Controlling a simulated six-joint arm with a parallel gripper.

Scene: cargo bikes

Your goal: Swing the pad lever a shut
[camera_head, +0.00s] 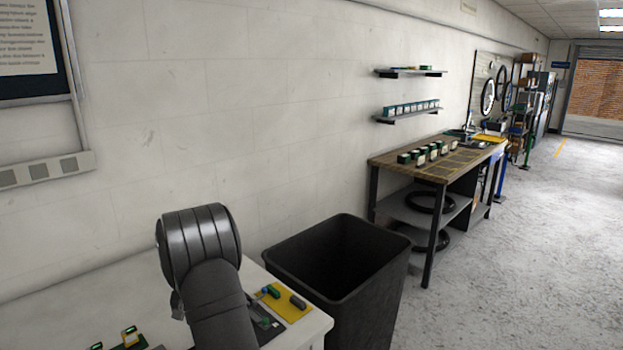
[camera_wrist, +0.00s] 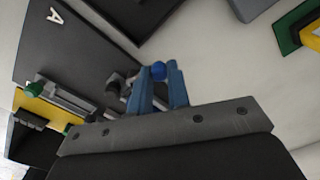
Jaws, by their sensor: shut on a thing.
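In the wrist view my gripper (camera_wrist: 158,82) has its two blue fingers closed around a blue ball knob (camera_wrist: 158,70). The knob appears to be the end of pad lever a; its stem is mostly hidden by the fingers. A dark plate marked with a white letter A (camera_wrist: 55,50) lies to the left of the fingers. Dark round fixture parts (camera_wrist: 115,84) sit just left of the fingertips. In the head view a blue knob (camera_head: 266,289) shows at the right of my arm, which hides my gripper there. The lever's angle cannot be told.
A green knob (camera_wrist: 34,88) and a yellow plate (camera_wrist: 42,108) are at left in the wrist view. The yellow plate (camera_head: 270,299) also shows on the white bench (camera_head: 306,328) in the head view. A black bin (camera_head: 340,250) stands beside the bench; a workbench (camera_head: 440,165) is beyond.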

